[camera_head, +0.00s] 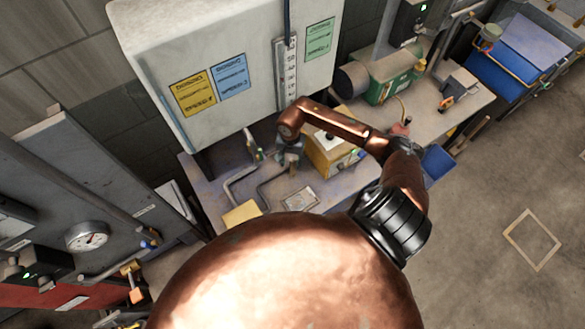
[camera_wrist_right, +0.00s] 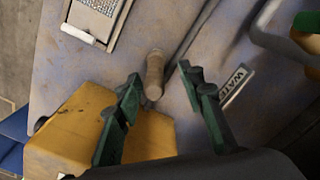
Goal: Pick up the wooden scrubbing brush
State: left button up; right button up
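A light wooden, rounded piece (camera_wrist_right: 154,75) shows between my fingers in the right wrist view. It may be the scrubbing brush or its handle; no bristles show. My right gripper (camera_wrist_right: 162,82) is open, with one green finger on each side of the piece and a gap to both. In the head view the right gripper (camera_head: 288,158) points down over the workbench (camera_head: 215,190), left of a yellow box. I cannot make out the wooden piece there. My left gripper is not in view.
The yellow box (camera_wrist_right: 75,135) lies close beside the left finger in the wrist view; it also shows in the head view (camera_head: 322,158). A grey bent pipe (camera_wrist_right: 190,35) runs close behind the wooden piece. A framed plate (camera_wrist_right: 72,32) lies farther left. A white cabinet (camera_head: 190,55) hangs above the bench.

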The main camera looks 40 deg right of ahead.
aim_at(293, 168)
jog(key=f, duration=0.1)
jog(key=f+p, duration=0.1)
jog(key=f, duration=0.1)
jog(key=shift+s+d+f, duration=0.1)
jog(key=shift+s+f, duration=0.15)
jog(key=shift+s, duration=0.15)
jog(key=shift+w+f, duration=0.1)
jog(key=shift+f, duration=0.35)
jog(key=shift+c, duration=0.2)
grip_shut()
